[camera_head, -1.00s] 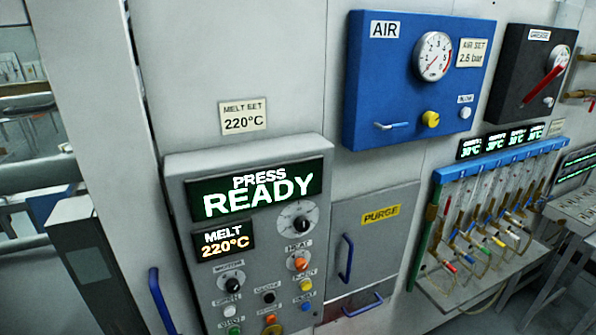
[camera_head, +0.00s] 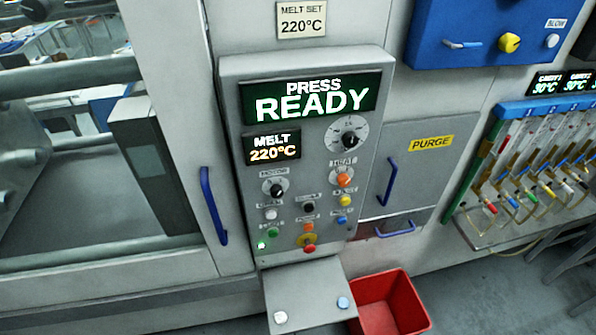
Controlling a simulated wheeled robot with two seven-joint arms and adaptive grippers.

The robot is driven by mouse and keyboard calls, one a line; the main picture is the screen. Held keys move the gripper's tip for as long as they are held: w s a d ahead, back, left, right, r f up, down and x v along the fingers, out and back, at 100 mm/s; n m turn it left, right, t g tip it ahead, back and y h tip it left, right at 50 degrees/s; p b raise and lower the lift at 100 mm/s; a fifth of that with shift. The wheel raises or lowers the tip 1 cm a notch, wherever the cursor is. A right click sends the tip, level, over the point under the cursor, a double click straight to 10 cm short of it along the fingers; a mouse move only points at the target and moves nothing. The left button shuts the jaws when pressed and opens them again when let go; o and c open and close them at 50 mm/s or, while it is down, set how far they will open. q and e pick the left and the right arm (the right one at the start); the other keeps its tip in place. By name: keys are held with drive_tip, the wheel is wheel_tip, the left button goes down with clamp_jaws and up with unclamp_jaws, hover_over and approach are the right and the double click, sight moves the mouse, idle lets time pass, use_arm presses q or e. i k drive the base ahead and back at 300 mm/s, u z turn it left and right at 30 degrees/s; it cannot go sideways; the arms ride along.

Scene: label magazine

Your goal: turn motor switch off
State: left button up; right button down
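The motor switch (camera_head: 275,188) is a black rotary knob on a pale dial, under a small label that seems to read MOTOR. It sits at the left of the grey control panel (camera_head: 232,110), below the MELT 220°C display (camera_head: 272,148). Its pointer seems to point to the lower right, but it is too small to be sure. The large display (camera_head: 312,97) reads PRESS READY. A green light (camera_head: 261,245) glows at the panel's lower left. Neither of my grippers shows in the head view.
Below the panel a grey shelf (camera_head: 310,290) carries two round buttons. A red bin (camera_head: 392,305) stands beside it. A blue door handle (camera_head: 213,205) is left of the panel; the PURGE cover (camera_head: 425,165) is right. A blue hose rack (camera_head: 545,105) is farther right.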

sight(277, 191)
drive_tip(key=z, duration=2.2)
drive_tip(key=k, duration=1.2)
drive_tip(key=u, duration=2.15)
